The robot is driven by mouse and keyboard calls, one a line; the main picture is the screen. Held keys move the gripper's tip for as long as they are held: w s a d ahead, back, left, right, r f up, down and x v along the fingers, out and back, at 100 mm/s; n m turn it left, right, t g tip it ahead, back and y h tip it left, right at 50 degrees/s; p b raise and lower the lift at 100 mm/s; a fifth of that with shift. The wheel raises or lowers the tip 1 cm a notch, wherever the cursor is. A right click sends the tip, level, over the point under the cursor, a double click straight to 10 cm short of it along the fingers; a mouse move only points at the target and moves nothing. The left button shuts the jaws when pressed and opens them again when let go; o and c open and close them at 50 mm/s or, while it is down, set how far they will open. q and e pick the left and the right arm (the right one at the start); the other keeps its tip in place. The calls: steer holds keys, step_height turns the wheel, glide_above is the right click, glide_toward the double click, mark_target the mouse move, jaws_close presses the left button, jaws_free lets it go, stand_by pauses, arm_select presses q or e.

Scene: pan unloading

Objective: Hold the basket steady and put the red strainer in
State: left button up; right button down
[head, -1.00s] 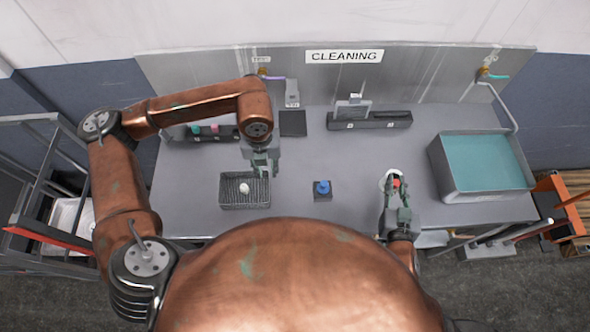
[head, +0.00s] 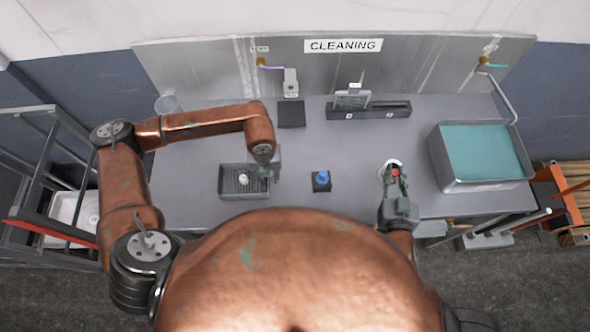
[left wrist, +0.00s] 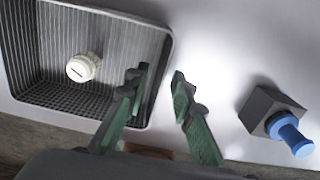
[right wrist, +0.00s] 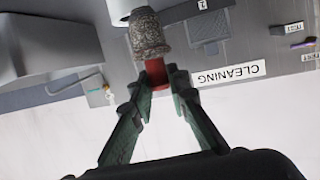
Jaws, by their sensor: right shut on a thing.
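The dark ribbed basket (head: 228,192) sits at the left of the bench with a white knobbed piece (head: 243,179) inside; both also show in the left wrist view, the basket (left wrist: 55,108) and the white piece (left wrist: 83,67). My left gripper (head: 270,178) is open at the basket's right wall. In the left wrist view its fingers (left wrist: 160,82) are apart, one over the inside and one outside the rim. My right gripper (head: 394,178) is shut on the red strainer (head: 396,172). In the right wrist view the strainer's red part (right wrist: 156,72) is between the fingertips, with a speckled grey head (right wrist: 148,36) beyond.
A blue piece (head: 322,176) stands on a small dark block between the grippers. A white round holder (head: 388,163) is by the right gripper. A sink of teal water (head: 455,184) is at the right. A dark rack (head: 345,112) stands at the back. The bench middle is mostly clear.

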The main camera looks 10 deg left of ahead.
arm_select(q)
steer(key=shift+f, duration=0.2)
jaws_close()
stand_by(0.4)
steer(key=shift+o, duration=0.4)
jaws_free()
steer(key=shift+r, duration=0.15)
step_height(320, 180, up, 12)
